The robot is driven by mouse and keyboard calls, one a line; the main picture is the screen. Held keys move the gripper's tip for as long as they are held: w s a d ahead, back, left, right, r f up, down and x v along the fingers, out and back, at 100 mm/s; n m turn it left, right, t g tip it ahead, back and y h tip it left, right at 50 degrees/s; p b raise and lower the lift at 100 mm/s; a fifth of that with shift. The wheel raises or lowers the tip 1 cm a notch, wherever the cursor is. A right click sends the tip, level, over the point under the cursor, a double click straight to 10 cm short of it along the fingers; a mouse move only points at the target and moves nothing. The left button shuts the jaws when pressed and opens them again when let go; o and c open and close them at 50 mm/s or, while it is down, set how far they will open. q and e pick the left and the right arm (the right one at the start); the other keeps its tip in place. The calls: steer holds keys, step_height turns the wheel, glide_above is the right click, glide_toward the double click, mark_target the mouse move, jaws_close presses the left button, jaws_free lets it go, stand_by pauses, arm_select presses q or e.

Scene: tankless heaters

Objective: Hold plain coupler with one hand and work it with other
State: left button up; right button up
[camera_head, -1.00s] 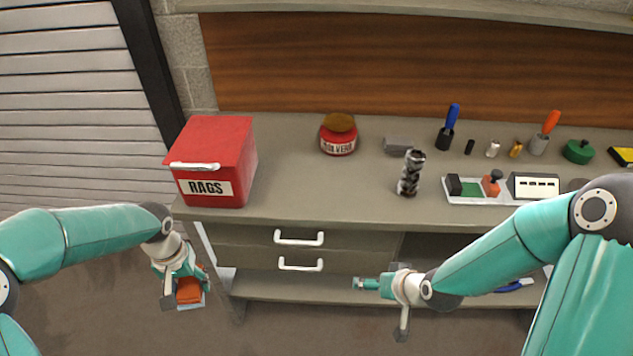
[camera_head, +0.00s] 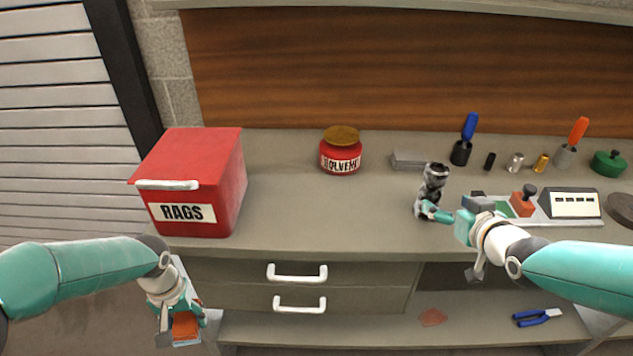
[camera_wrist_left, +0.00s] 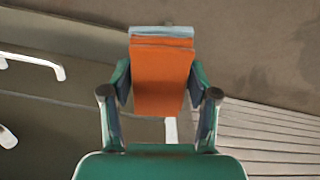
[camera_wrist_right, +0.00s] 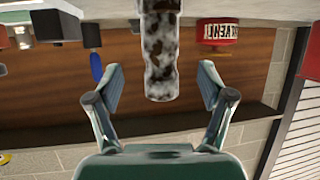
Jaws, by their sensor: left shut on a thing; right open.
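The coupler appears to be the upright, stained black-and-white cylinder (camera_head: 434,183) on the bench; the small metal cylinders farther back look different. It also shows in the right wrist view (camera_wrist_right: 160,55), upside down, between the fingertips. My right gripper (camera_head: 438,212) is open at the coupler's lower right side, with a finger overlapping it; I cannot tell whether they touch. My left gripper (camera_head: 183,312) is shut on a folded orange cloth (camera_wrist_left: 163,75) with a pale blue layer (camera_wrist_left: 162,31), low in front of the bench and well left of the coupler.
A red RAGS box (camera_head: 215,170) stands at the bench's left. A solvent jar (camera_head: 341,157) and grey block (camera_head: 409,160) are behind the coupler. A tray (camera_head: 560,219) with a display box (camera_head: 574,203) lies right. Drawer handles (camera_head: 297,273) jut out in front. The bench's middle is clear.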

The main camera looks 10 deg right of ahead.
mark_target(436, 198)
steer(key=x, duration=0.7)
steer(key=shift+w+f, duration=0.1)
steer(key=shift+w, duration=0.2)
steer(key=c, duration=1.3)
steer(key=o, duration=1.3)
steer(key=v, duration=1.2)
steer(key=shift+f, duration=0.1)
